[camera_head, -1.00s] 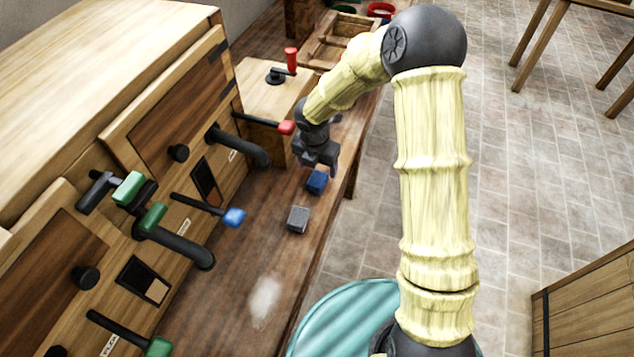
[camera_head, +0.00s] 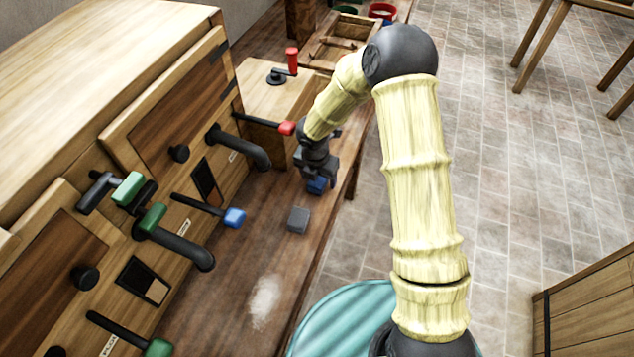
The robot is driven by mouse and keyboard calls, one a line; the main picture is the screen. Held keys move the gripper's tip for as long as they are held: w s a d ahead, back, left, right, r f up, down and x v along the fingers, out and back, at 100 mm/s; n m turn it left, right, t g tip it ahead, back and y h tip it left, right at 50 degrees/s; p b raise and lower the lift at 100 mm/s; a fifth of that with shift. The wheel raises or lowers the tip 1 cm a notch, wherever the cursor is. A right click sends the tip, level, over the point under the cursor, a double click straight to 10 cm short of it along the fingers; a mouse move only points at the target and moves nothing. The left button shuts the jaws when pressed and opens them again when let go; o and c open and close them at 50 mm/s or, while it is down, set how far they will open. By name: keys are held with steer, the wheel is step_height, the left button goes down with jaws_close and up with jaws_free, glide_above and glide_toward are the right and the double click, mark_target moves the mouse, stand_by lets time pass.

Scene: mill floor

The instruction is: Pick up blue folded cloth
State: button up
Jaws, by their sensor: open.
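The blue folded cloth (camera_head: 318,186) is a small dark blue block on the wooden bench, near its right edge. My gripper (camera_head: 317,179) is right above it and hides most of its top. The jaws are open and reach down around or just over the cloth; I cannot tell whether they touch it. A grey folded block (camera_head: 298,219) lies on the bench a little nearer, apart from my gripper.
A wooden cabinet with green-handled (camera_head: 152,218), blue-handled (camera_head: 235,218) and red-handled (camera_head: 287,128) levers stands along the left. A white powder patch (camera_head: 265,300) marks the near bench (camera_head: 225,290). A wooden box with a red crank (camera_head: 292,60) stands behind my gripper. Tiled floor lies right.

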mark_target(319, 180)
steer(key=shift+f, duration=0.9)
steer(key=shift+a, duration=0.1)
steer(key=shift+w, duration=0.1)
steer(key=c, duration=1.1)
steer(key=shift+o, duration=0.2)
steer(key=shift+r, duration=0.1)
steer(key=shift+d+r, duration=0.2)
steer(key=shift+r, duration=0.25)
step_height(319, 180, up, 6)
steer(key=shift+r, duration=0.1)
steer(key=s+d, duration=0.3)
steer(key=d, duration=0.6)
steer(key=s+d+b, duration=0.1)
steer(key=s+d, duration=0.3)
steer(key=d, duration=0.5)
steer(key=shift+d, duration=0.2)
